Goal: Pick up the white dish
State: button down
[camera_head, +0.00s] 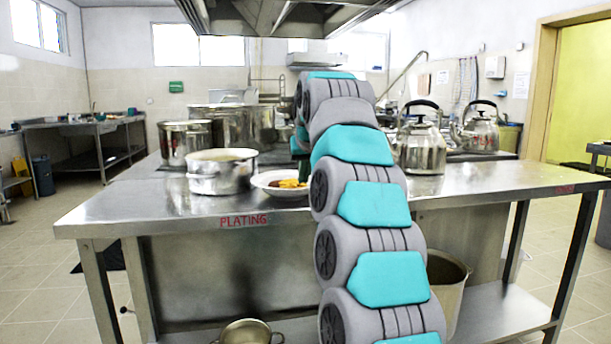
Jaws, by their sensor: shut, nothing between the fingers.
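The white dish (261,181) lies on the steel counter (455,187), near its front edge and left of my arm. It holds yellow and dark red food. My arm rises in front of the counter and covers the dish's right side. My gripper (304,171) shows only as a narrow dark part behind the arm, pointing down at the right side of the dish. It is shut and holds nothing. Its fingertips are mostly hidden, so I cannot tell whether they touch the dish.
A steel pot (220,177) stands close to the dish's left. Larger stockpots (184,143) stand behind it. Two steel kettles (421,148) (480,134) stand to the right of my arm. The counter's front right is clear. A range hood (285,15) hangs above.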

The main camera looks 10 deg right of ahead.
jog(key=shift+w+f, duration=0.15)
jog(key=shift+w, duration=0.45)
jog(key=shift+s+f, duration=0.1)
jog(key=shift+f, duration=0.05)
jog(key=shift+f, duration=0.1)
jog(key=shift+f, duration=0.5)
jog(key=shift+s+b, duration=0.1)
jog(key=shift+b, duration=0.2)
